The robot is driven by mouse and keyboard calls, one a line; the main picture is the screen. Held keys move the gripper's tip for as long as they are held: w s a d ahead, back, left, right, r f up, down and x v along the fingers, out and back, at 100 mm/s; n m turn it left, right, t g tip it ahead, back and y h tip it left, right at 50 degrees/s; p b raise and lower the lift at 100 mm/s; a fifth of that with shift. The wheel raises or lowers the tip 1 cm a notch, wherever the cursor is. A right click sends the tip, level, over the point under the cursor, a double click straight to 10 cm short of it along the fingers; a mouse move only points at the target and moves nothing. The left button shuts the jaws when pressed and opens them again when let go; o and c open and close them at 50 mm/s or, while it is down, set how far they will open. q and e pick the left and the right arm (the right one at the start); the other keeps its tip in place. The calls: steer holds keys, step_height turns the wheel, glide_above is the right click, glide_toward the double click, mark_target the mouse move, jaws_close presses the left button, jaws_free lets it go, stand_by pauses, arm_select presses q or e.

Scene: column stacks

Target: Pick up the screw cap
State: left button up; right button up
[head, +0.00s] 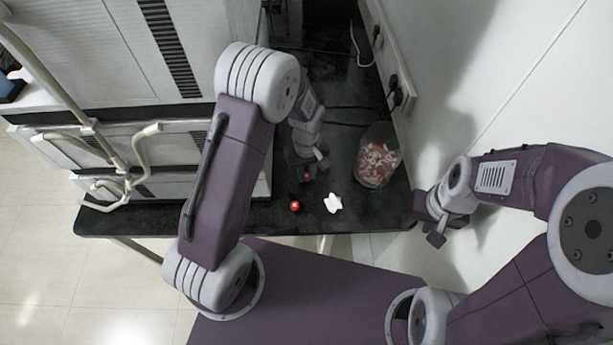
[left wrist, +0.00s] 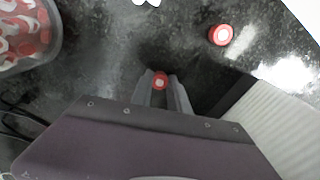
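One red screw cap (head: 295,206) with a pale centre lies on the dark worktop (head: 270,217); it also shows in the left wrist view (left wrist: 221,35). A second red screw cap (left wrist: 160,82) sits between the fingertips of my left gripper (left wrist: 160,85), with a finger against each side. In the head view the left gripper (head: 307,172) is low over the worktop, behind the loose cap, and only a bit of red shows at its tips. Whether the second cap touches the worktop is unclear. My right gripper (head: 427,229) is open and empty at the worktop's right end.
A clear container (head: 377,163) of red and white pieces stands at the right, by the wall. A small white flat piece (head: 333,203) lies right of the loose cap. A large white machine (head: 120,45) borders the left. Cables lie at the back.

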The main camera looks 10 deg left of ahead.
mark_target(307, 175)
arm_select(q)
jaws_close()
steer(key=shift+r, duration=0.5)
step_height(307, 175, up, 3)
steer(key=shift+w+p, duration=0.1)
steer(key=shift+p, duration=0.2)
steer(key=s+d+r, duration=0.6)
steer(key=s+r, duration=0.1)
steer(key=s, duration=0.3)
steer(key=shift+s, duration=0.15)
